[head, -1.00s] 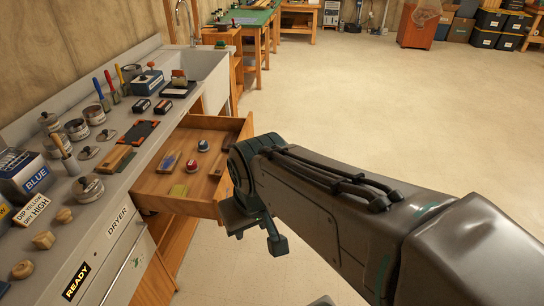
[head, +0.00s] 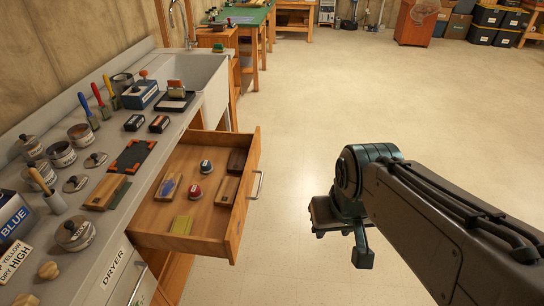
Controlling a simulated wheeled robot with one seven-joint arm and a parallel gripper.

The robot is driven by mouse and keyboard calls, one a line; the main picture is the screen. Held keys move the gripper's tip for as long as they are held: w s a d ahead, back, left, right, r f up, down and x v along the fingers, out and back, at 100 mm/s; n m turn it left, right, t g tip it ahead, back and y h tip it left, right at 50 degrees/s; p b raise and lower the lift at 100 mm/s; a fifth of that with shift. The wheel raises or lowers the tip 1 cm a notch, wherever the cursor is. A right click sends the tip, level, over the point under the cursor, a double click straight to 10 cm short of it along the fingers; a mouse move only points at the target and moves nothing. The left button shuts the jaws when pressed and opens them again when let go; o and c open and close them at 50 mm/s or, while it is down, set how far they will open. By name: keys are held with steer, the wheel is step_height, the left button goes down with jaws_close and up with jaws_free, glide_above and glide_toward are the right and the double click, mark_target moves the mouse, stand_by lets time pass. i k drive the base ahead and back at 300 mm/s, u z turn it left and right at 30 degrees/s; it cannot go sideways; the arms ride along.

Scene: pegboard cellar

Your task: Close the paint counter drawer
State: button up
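The paint counter drawer (head: 244,212) is pulled well out from the front of the grey counter (head: 150,190). It is wooden, with a metal bar handle (head: 258,185) on its front. Inside lie several small items, among them a red-topped round piece (head: 195,192), a blue-topped one (head: 206,167), wooden blocks and a yellow-green piece (head: 181,225). My gripper (head: 341,243) is to the right of the drawer front, clear of it and over bare floor. Its fingers look spread apart, with nothing visible between them.
A sink (head: 195,75) lies beyond. Green-topped benches (head: 245,17) stand at the back. The floor to the right of the drawer is open.

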mark_target(216, 231)
steer(key=u, duration=0.05)
steer(key=i, duration=0.9)
steer(key=u, duration=0.55)
